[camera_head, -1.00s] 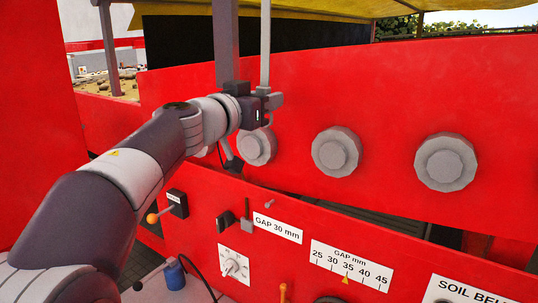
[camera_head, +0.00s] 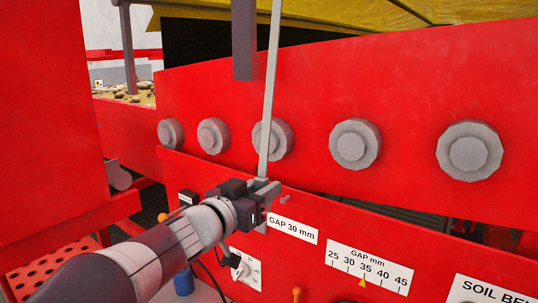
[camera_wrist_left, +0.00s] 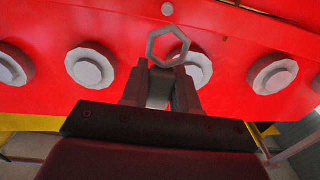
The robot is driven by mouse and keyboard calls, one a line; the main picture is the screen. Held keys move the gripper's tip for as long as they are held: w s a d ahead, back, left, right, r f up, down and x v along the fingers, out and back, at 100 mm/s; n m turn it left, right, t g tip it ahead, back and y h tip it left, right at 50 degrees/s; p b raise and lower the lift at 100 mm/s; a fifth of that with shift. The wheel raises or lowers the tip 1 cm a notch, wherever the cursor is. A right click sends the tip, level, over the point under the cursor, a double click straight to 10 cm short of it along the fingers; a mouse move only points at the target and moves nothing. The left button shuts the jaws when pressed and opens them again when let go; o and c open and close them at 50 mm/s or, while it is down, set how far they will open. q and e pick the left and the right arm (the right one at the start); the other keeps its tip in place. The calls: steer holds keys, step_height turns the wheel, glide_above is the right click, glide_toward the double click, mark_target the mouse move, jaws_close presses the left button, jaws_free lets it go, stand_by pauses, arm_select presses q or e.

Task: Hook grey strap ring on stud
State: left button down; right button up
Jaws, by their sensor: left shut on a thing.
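The grey strap (camera_head: 271,85) hangs taut from above, in front of the red machine, down to my left gripper (camera_head: 266,190). In the left wrist view my left gripper (camera_wrist_left: 160,90) is shut on the strap's end, with the grey six-sided ring (camera_wrist_left: 153,47) standing out beyond the fingertips. The small grey stud (camera_head: 285,198) sticks out of the lower red panel, just right of the gripper. The stud also shows in the left wrist view (camera_wrist_left: 167,9), above the ring and apart from it in the picture. The ring is not clear in the head view. My right gripper is out of view.
Several grey round rollers (camera_head: 355,146) line the upper red panel (camera_head: 410,85). A "GAP 30 mm" label (camera_head: 292,228) lies right below the stud. A dark post (camera_head: 244,40) hangs above.

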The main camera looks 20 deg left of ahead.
mark_target(286, 197)
arm_select(q)
steer(key=shift+d, duration=0.1)
stand_by(0.3)
steer(key=shift+w+d+f+b, duration=0.2)
steer(key=shift+w+d+f, duration=0.15)
steer(key=shift+w, duration=0.5)
steer(key=shift+w+d+f+b, duration=0.15)
steer(key=shift+w+d+f, duration=0.15)
steer(key=shift+w, duration=0.55)
steer(key=shift+w+d+f+b, duration=0.25)
steer(key=shift+w+f, duration=0.1)
steer(key=shift+w, duration=0.5)
steer(key=shift+p, duration=0.3)
steer(key=shift+w, duration=0.1)
steer(key=shift+x, duration=1.2)
